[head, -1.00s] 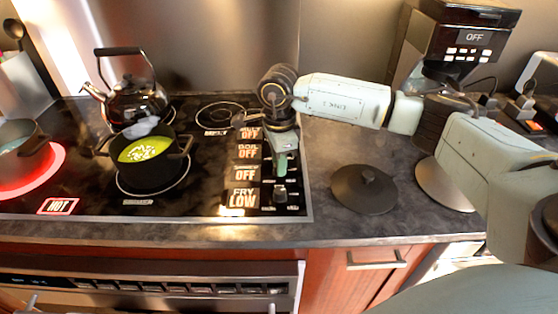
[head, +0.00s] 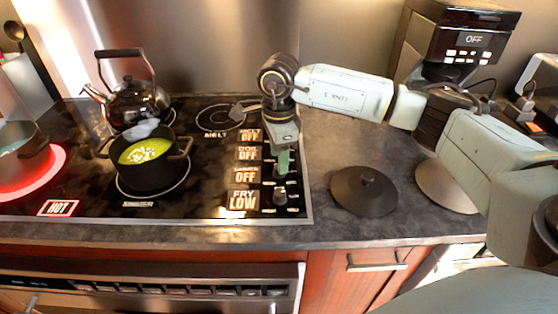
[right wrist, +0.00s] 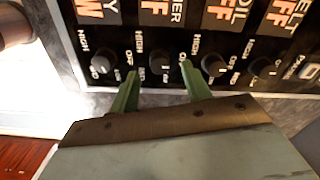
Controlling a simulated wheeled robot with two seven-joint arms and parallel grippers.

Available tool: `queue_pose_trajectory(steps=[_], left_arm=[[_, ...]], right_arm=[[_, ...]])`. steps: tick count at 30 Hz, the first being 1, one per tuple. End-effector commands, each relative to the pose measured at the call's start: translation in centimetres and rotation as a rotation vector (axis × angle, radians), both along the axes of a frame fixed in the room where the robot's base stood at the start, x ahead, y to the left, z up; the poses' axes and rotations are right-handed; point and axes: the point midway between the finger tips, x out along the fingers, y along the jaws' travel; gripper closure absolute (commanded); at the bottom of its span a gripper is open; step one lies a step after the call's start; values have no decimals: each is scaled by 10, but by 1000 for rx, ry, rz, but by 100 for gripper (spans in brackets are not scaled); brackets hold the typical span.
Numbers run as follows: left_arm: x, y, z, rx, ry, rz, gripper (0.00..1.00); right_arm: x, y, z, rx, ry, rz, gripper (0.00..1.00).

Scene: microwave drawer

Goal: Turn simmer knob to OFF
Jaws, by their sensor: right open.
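The simmer knob (right wrist: 158,62) is a small dark round knob on the black control strip, between the fry knob (right wrist: 101,64) and the boil knob (right wrist: 214,66). My right gripper (right wrist: 161,68) is open, its two green fingers pointing at the strip, one on each side of the simmer knob. Whether they touch it I cannot tell. In the head view my right gripper (head: 283,165) points down over the knob column and largely hides the simmer knob. The simmer display (head: 246,174) reads OFF, and the fry display (head: 243,200) reads LOW. My left gripper is out of view.
A black pot (head: 153,175) with green soup stands on the simmer burner. A kettle (head: 137,104) is behind it. Another pot (head: 22,157) sits on a glowing burner at left, near a HOT sign (head: 58,208). A dark lid (head: 364,191) lies on the counter right of the stove.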

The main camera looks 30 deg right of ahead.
Motion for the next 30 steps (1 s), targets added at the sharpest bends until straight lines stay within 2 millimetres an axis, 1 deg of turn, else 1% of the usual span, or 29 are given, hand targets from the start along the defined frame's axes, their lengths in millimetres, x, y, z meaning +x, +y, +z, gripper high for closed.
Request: queue_pose_trajectory(steps=[1,6,9,13,15,19,30], left_arm=[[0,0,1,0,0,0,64],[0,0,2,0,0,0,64],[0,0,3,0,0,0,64],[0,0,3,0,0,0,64],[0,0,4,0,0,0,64],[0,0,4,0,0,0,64],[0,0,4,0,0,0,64]], right_arm=[[1,0,13,0,-5,0,52],[1,0,53,1,-5,1,52],[1,0,73,0,-4,1,52],[1,0,94,0,-4,0,52],[0,0,101,0,-1,1,52],[0,0,108,0,-1,1,52],[0,0,108,-1,0,1,52]])
